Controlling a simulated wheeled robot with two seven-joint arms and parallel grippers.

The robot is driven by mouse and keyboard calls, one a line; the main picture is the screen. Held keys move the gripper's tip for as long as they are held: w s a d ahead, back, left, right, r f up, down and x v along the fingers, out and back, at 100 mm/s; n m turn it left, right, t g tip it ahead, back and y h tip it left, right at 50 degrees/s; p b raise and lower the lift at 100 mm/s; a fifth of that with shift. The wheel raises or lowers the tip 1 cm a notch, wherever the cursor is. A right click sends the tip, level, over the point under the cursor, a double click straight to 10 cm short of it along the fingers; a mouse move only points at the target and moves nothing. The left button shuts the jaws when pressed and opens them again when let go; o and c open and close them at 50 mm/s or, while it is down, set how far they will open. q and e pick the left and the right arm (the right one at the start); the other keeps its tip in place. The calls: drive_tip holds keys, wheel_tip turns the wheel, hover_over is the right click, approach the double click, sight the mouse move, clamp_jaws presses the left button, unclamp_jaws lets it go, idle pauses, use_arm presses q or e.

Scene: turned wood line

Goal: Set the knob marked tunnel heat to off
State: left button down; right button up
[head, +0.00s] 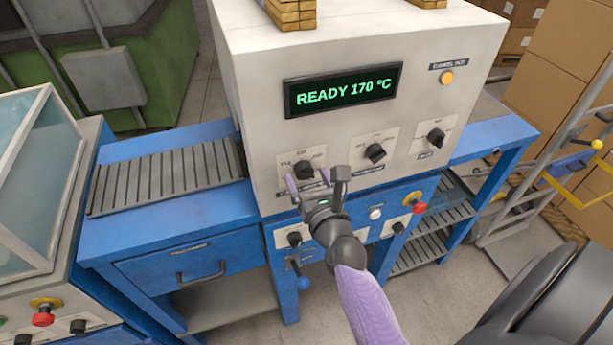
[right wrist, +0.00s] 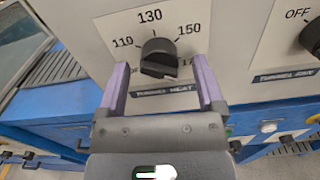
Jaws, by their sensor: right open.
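The knob marked tunnel heat is a round black knob (right wrist: 158,56) on a white plate with 110, 130 and 150 readable around it; a further number at lower right is partly hidden by a finger. I cannot tell exactly where its pointer stands. In the head view the knob (head: 304,169) is at the left of the machine's front, under the display. My right gripper (right wrist: 160,78) is open, its two purple fingers on either side of the knob's lower part, with gaps showing. It also shows in the head view (head: 309,183), just in front of the panel. My left gripper is out of view.
The display (head: 343,89) reads READY 170 °C. Two more black knobs (head: 375,152) (head: 436,137) sit to the right; an orange lamp (head: 446,78) is above. Below are a blue panel with small knobs, a red button (head: 419,208) and a blue-handled lever (head: 302,281). A slatted conveyor (head: 170,178) lies left.

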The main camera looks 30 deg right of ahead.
drive_tip(key=shift+w+d, duration=0.1)
drive_tip(key=shift+w, duration=0.2)
drive_tip(key=shift+c, duration=0.3)
clamp_jaws()
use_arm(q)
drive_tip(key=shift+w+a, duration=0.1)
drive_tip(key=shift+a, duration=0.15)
